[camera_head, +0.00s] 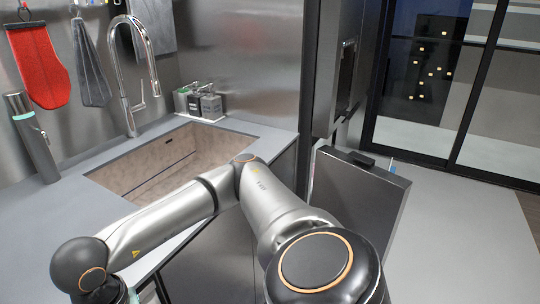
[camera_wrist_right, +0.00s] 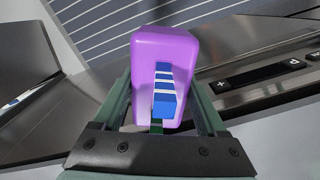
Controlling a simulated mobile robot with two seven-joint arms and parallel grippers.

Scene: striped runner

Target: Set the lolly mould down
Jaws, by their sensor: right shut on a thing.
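A purple block-shaped thing, which I take to be the lolly mould (camera_wrist_right: 148,45), fills the middle of the right wrist view. A blue and white banded part (camera_wrist_right: 164,103) shows on its near face. My right gripper (camera_wrist_right: 163,85) is shut on it, with one green finger along each side. Its far side and underside are hidden. In the head view one arm of mine crosses the front, and neither gripper nor the mould can be made out there. My left gripper is not in view.
A dark striped runner (camera_wrist_right: 105,22) shows beyond the mould in the right wrist view. A dark panel with buttons (camera_wrist_right: 262,72) is to its right. A grey door panel (camera_head: 355,195) stands open.

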